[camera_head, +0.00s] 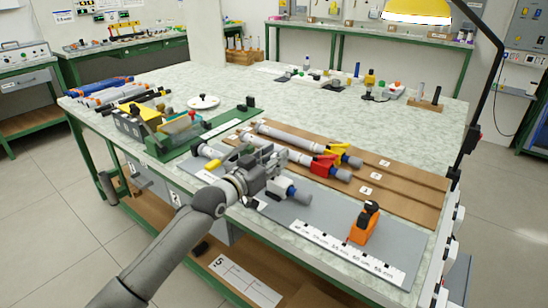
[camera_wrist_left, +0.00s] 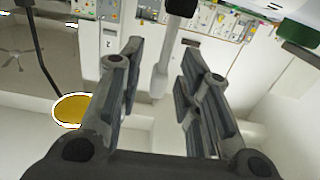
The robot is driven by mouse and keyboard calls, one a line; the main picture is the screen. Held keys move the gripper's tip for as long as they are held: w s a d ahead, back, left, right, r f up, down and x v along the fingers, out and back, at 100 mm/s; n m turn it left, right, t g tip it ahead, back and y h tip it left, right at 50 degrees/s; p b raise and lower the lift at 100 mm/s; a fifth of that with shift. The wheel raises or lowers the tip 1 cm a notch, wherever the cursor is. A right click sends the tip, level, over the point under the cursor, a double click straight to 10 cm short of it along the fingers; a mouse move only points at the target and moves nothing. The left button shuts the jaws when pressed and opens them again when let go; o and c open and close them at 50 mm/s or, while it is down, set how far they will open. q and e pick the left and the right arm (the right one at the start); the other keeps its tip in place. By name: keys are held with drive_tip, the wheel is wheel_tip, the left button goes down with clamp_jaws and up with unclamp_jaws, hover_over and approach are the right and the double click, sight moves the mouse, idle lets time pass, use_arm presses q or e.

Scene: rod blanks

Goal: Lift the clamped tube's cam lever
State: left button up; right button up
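A grey tube (camera_head: 301,196) lies along the front of the bench, with a small blue part (camera_head: 291,189) near its right end. Whether that blue part is its cam lever I cannot tell. My left gripper (camera_head: 268,155) is over the middle of this tube and hides much of it. In the left wrist view my gripper (camera_wrist_left: 160,75) has its fingers apart, with a pale bar (camera_wrist_left: 163,55) showing between them; I cannot tell whether it is near or far. A yellow part (camera_head: 213,163) shows just left of the gripper. My right gripper is not in view.
Behind lie two grey tubes on a brown board (camera_head: 415,192), one with a red lever (camera_head: 322,165), one with a yellow lever (camera_head: 337,151). A green fixture (camera_head: 165,147) is left. A lamp (camera_head: 417,10) hangs above.

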use_arm(q)
drive_tip(key=v, duration=1.2)
